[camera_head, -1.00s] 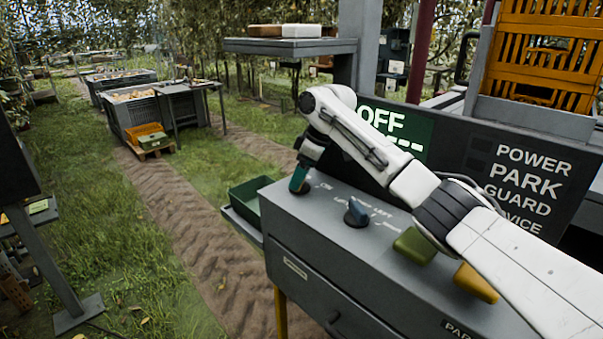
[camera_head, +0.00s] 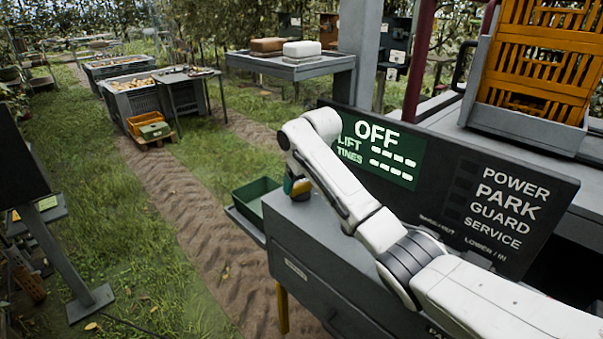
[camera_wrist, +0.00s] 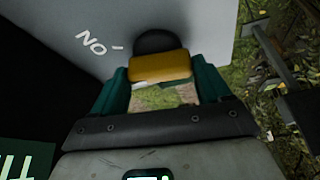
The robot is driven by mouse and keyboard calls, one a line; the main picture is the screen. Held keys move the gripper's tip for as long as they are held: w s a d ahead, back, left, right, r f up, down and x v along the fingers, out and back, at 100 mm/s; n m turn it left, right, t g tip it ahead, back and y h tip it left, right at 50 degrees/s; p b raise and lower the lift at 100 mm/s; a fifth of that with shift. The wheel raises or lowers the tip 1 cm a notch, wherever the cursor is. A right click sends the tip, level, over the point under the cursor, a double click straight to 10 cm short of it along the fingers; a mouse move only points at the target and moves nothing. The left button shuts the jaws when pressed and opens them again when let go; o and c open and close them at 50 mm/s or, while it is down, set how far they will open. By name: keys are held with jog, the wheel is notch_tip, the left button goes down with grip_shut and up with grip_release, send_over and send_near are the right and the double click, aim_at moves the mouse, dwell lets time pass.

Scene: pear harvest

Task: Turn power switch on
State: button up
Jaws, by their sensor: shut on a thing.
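The power switch (camera_wrist: 160,67) is a yellow grip on a dark round base, on the grey console (camera_wrist: 200,25). My gripper (camera_wrist: 162,84) has its teal fingers on both sides of the yellow grip and is shut on it. In the head view my gripper (camera_head: 297,185) is at the far left end of the console top, with a bit of yellow showing; my white arm hides most of the rest. Pale letters reading like "NO" are printed beside the switch in the wrist view. The green screen (camera_head: 378,150) on the panel shows "OFF".
A dark panel (camera_head: 500,213) lists POWER, PARK, GUARD and SERVICE behind my arm. A green bin (camera_head: 256,196) stands left of the console. An orange crate (camera_head: 535,55) is at the upper right. Grass and a dirt track lie open to the left.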

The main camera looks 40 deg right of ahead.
jog(key=shift+a+r+m+h+p, duration=0.1)
jog(key=shift+m+h+p, duration=0.65)
jog(key=shift+m, duration=0.95)
jog(key=o, duration=1)
jog(key=shift+g, duration=0.3)
jog(key=b+v, duration=0.1)
jog(key=v, duration=0.9)
jog(key=shift+s+r, duration=0.15)
jog(key=shift+r, duration=0.1)
